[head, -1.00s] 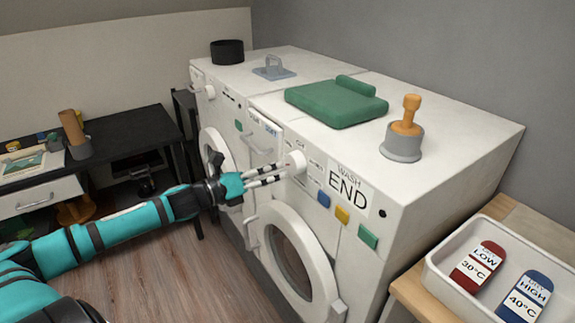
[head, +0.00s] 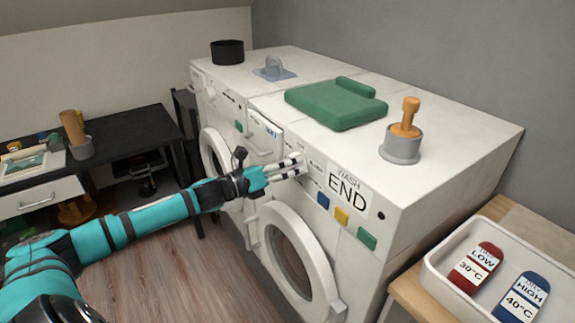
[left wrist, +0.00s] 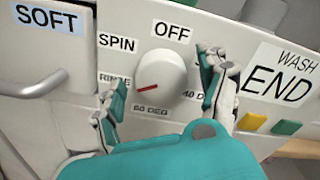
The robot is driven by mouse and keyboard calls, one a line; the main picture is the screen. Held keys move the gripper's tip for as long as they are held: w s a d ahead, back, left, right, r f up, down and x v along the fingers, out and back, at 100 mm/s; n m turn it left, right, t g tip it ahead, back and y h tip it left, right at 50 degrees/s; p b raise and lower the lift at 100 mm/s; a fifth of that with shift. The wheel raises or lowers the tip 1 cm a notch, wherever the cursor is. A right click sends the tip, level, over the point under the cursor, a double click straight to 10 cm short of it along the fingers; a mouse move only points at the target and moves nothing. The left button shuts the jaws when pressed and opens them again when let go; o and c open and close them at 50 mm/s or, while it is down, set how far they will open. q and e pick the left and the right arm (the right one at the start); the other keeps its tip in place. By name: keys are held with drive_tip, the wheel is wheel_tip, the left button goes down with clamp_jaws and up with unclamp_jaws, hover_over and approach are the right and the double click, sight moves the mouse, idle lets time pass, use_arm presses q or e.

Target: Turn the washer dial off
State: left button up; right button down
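The round white washer dial (left wrist: 161,72) is in the middle of the left wrist view, on the front panel of the near washer (head: 262,185). Its red mark points left and slightly down, between the partly covered RINSE label and the 60 DEG label (left wrist: 151,109). The OFF label (left wrist: 172,33) is above the dial, SPIN (left wrist: 117,42) to its upper left. My left gripper (left wrist: 163,82) is open, one finger on each side of the dial; contact is unclear. In the head view my left gripper (head: 283,169) is at the panel, its fingers covering much of the dial. My right gripper is out of view.
A WASH END sign (head: 346,190) is right of the dial, with coloured buttons below. The round door (head: 275,240) is below. A green folded cloth (head: 336,102) and a grey cup (head: 402,148) stand on top. A white tray (head: 440,280) is at right.

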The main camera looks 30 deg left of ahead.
use_arm(q)
drive_tip(key=c, duration=1.1)
drive_tip(key=shift+n, duration=0.3)
